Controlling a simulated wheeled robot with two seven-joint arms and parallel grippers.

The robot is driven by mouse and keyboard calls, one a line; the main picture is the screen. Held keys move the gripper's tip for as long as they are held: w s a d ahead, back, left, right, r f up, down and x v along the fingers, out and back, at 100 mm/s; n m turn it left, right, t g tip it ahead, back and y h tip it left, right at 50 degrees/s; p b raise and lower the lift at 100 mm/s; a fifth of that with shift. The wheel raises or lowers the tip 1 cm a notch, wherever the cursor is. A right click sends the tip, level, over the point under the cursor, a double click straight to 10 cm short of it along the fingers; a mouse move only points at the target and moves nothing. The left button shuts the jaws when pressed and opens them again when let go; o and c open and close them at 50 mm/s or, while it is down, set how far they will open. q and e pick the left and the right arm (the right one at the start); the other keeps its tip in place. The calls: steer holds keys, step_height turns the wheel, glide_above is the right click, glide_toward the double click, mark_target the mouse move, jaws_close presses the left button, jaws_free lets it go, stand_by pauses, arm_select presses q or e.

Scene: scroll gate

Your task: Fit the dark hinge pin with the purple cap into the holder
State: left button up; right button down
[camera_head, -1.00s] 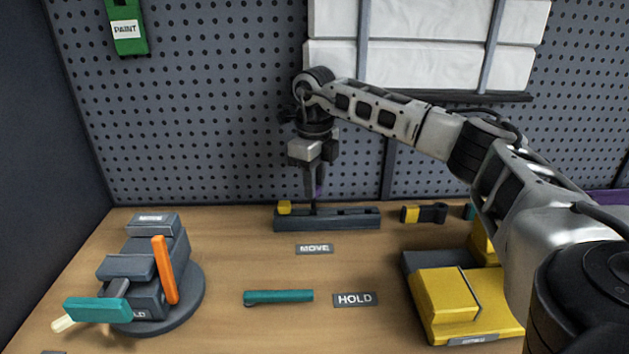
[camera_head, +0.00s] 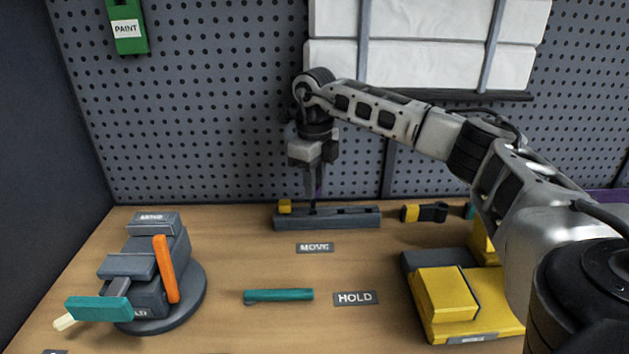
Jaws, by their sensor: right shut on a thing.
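The long dark grey holder block (camera_head: 345,220) lies at the back of the table, with a small yellow block (camera_head: 285,207) at its left end. My right gripper (camera_head: 313,190) points straight down over the left-middle part of the holder. It is shut on the hinge pin, a thin dark piece (camera_head: 313,207) whose lower end shows just below the fingers at the holder's top. The fingers hide most of the pin, and only a trace of purple shows. I cannot tell how deep the pin sits. My left gripper is not in view.
A grey vise (camera_head: 150,270) with orange and teal handles stands at the left. A teal bar (camera_head: 278,296) lies at front centre. A yellow-black clip (camera_head: 425,212) lies right of the holder, and a yellow block fixture (camera_head: 445,295) stands front right. The pegboard rises close behind.

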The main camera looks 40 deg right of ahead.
steer(key=shift+f+b, duration=0.6)
steer(key=shift+f, duration=0.55)
steer(key=c, duration=1.1)
jaws_free()
step_height(320, 180, up, 16)
steer(key=shift+f+p, duration=0.1)
steer(key=shift+p, duration=0.4)
